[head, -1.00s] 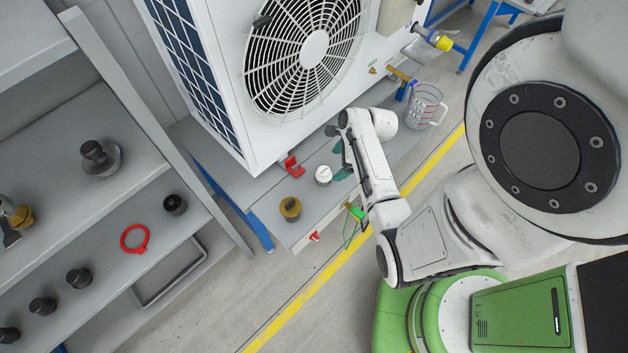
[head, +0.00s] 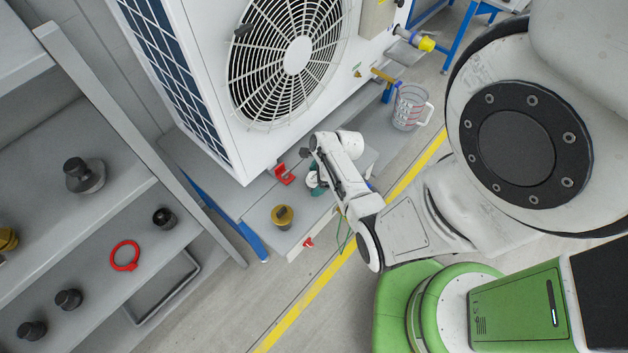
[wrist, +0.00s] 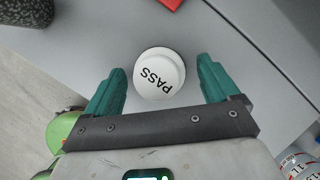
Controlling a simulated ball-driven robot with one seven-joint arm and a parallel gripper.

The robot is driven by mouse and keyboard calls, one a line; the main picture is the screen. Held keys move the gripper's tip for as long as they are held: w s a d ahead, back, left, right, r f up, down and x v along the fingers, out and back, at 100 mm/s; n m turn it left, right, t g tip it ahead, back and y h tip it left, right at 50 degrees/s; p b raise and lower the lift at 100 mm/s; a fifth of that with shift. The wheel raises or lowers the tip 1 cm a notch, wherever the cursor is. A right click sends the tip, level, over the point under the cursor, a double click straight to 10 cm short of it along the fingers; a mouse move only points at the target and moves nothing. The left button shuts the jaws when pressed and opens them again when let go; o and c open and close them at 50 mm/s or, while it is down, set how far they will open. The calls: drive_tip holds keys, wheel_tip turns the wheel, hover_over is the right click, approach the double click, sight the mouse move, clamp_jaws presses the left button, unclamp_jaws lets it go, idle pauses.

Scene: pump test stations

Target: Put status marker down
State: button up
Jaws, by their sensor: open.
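The status marker is a white round cap lettered PASS (wrist: 160,74). It stands on the grey bench (wrist: 240,45) in the wrist view. My gripper (wrist: 160,88) is open, with one teal finger on each side of the marker. A narrow gap shows between each finger and the marker, so neither seems to touch it. In the head view my gripper (head: 318,188) is low over the bench, and my wrist and fingers hide most of the marker.
A yellow-and-black knob (head: 282,216) and a red bracket (head: 284,174) are close by on the bench. The large white fan unit (head: 210,60) stands behind. A clear jug (head: 409,107) is to the right. Shelves with dark knobs and a red ring (head: 124,256) are at left.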

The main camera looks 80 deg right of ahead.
drive_tip(key=shift+c, duration=0.2)
drive_tip(key=c, duration=1.2)
drive_tip(key=shift+r, duration=0.1)
drive_tip(key=shift+c, duration=0.2)
